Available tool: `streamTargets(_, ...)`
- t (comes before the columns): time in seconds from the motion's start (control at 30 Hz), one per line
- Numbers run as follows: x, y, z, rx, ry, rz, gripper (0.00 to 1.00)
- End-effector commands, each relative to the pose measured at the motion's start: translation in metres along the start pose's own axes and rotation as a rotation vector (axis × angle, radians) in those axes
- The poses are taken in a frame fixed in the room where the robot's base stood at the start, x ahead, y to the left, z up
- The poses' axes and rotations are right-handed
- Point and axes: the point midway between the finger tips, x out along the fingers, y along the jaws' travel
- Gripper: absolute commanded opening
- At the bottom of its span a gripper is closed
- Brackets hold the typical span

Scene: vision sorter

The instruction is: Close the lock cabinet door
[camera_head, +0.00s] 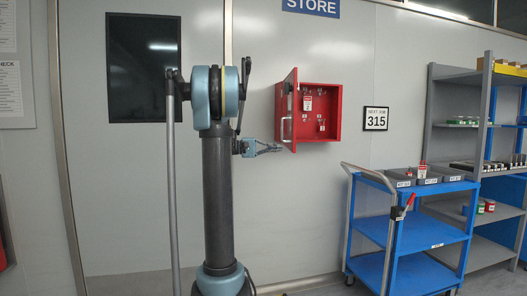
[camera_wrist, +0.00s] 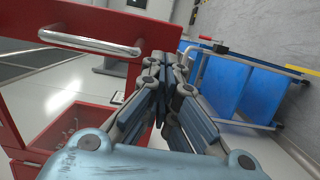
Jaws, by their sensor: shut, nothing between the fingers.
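The red lock cabinet (camera_head: 338,125) hangs on the wall in the head view, with padlocks and tags inside. Its red door (camera_head: 294,88) stands open, hinged at the left and swung out from the wall. The door also shows in the wrist view (camera_wrist: 105,22), with its silver bar handle (camera_wrist: 90,42). My gripper (camera_head: 281,149) is just left of and below the door's lower edge in the head view. In the wrist view my gripper (camera_wrist: 168,62) is shut and empty, its fingertips close to the door's edge; I cannot tell whether they touch.
A blue trolley (camera_head: 430,237) with trays on top stands right of the cabinet; it also shows in the wrist view (camera_wrist: 215,85). Grey shelving (camera_head: 455,75) is behind it. A 315 sign (camera_head: 376,118) is on the wall. Floor left of the trolley looks clear.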

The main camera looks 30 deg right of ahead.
Motion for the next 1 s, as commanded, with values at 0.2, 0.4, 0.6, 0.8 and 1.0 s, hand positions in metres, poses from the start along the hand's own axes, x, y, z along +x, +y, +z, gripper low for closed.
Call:
streamTargets(0.2,0.026,0.000,0.000,0.000,-0.001,0.000,0.00)
streamTargets(0.4,0.034,0.000,0.000,0.000,0.000,0.000,0.00)
streamTargets(0.6,0.034,0.000,0.000,0.000,0.001,0.000,0.00)
streamTargets(0.8,0.034,0.000,0.000,0.000,0.006,0.000,0.00)
streamTargets(1.0,0.032,0.000,-0.001,0.000,0.060,0.000,0.00)
